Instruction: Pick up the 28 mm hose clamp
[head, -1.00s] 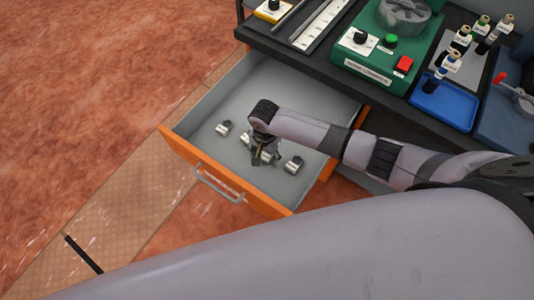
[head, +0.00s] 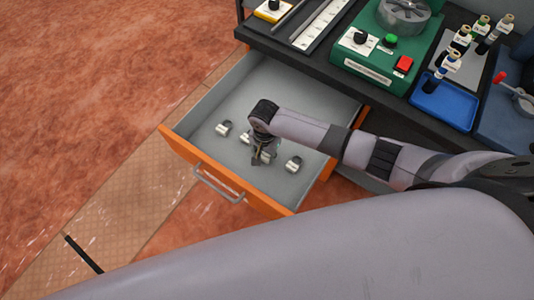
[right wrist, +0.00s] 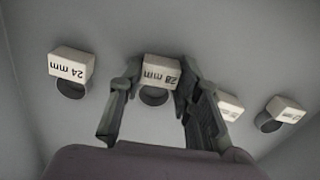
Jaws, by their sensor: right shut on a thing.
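The 28 mm hose clamp (right wrist: 158,75) has a pale label block over a dark ring. In the right wrist view it sits between the two fingers of my right gripper (right wrist: 157,100), which is shut on it. In the head view my right gripper (head: 262,158) points down into the open drawer and hides this clamp. Whether the clamp touches the drawer floor cannot be told. My left gripper is not in view.
The 24 mm clamp (right wrist: 70,68) stands to one side; two others (right wrist: 230,106) (right wrist: 284,110) stand opposite, one close to a finger. The orange-fronted drawer (head: 178,148) has low walls around the gripper. The dark bench edge (head: 300,62) overhangs its back.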

